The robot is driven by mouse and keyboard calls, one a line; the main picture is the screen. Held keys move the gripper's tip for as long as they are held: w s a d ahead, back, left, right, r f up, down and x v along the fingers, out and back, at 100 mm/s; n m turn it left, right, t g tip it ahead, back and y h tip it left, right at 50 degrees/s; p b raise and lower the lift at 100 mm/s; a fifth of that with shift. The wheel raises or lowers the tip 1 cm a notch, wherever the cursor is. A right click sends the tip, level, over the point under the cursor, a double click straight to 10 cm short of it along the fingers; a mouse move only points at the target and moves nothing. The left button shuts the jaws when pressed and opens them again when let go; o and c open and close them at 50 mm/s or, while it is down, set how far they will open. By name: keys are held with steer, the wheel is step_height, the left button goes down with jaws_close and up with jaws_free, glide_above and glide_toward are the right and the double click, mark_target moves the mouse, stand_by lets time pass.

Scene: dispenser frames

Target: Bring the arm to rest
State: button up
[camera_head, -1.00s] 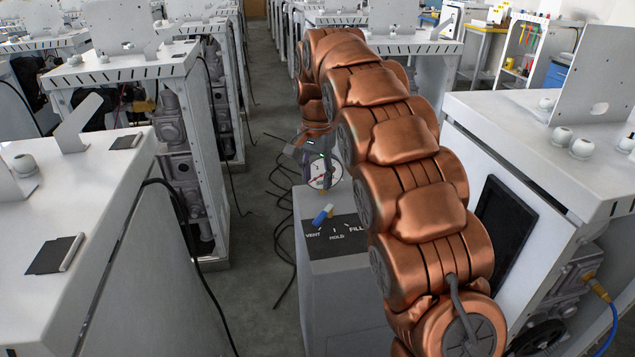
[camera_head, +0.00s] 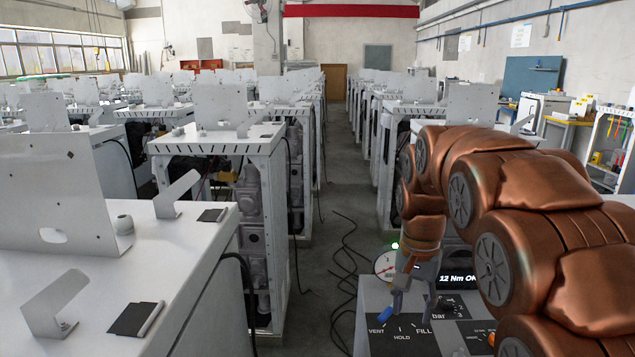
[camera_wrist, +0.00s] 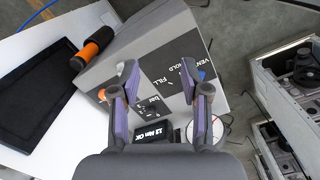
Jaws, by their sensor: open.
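My copper-coloured arm (camera_head: 535,215) arches in from the right in the head view and bends down at its far end. My gripper (camera_head: 415,303) hangs there over the grey dispenser box, partly hidden against its gauge and display. In the wrist view my gripper (camera_wrist: 160,80) is open, with two purple-grey fingers apart and nothing between them. The box's dial panel (camera_head: 405,338) reads VENT, HOLD, FILL. Its blue lever (camera_head: 389,302) points toward VENT, close to the gripper. In the wrist view the lever (camera_wrist: 203,74) shows behind the right fingertip.
A round gauge (camera_head: 384,266) and a display (camera_head: 466,279) reading "12 Nm OK" are on the box. An orange-black handle (camera_wrist: 91,48) and a black tray (camera_wrist: 30,92) lie beside it. White cabinets (camera_head: 165,265) line the left. A floor aisle (camera_head: 330,260) runs between rows.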

steer(key=s+f+n, duration=0.3)
steer(key=s, duration=1.2)
steer(key=s+f+n+g+p, duration=0.1)
steer(key=s+f+n, duration=0.2)
steer(key=s, duration=1.2)
steer(key=shift+f, duration=0.35)
steer(key=shift+d, duration=0.1)
stand_by(1.2)
